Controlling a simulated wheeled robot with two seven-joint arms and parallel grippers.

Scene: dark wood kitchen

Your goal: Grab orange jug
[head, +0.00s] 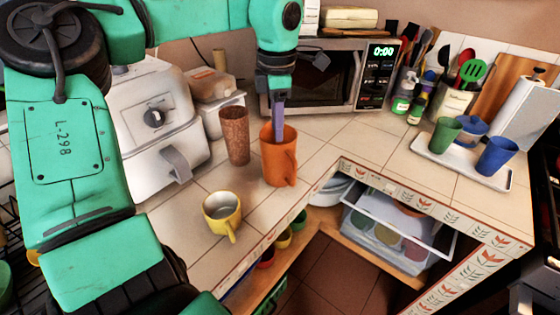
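The orange jug (278,165) stands upright on the tiled counter, its handle on the right side. My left gripper (277,128) points straight down over it from above. Its narrow bluish finger reaches to the jug's mouth, and the tip is hidden by or at the rim. Only one finger shows clearly, so I cannot tell the gap between the fingers or whether they touch the jug wall. My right gripper is not in view.
A brown cup (235,135) stands close left of the jug, and a yellow mug (223,212) in front. A microwave (318,80) is behind. A white tray (425,150) with cups is at right. The counter's inner edge (322,180) is just right of the jug.

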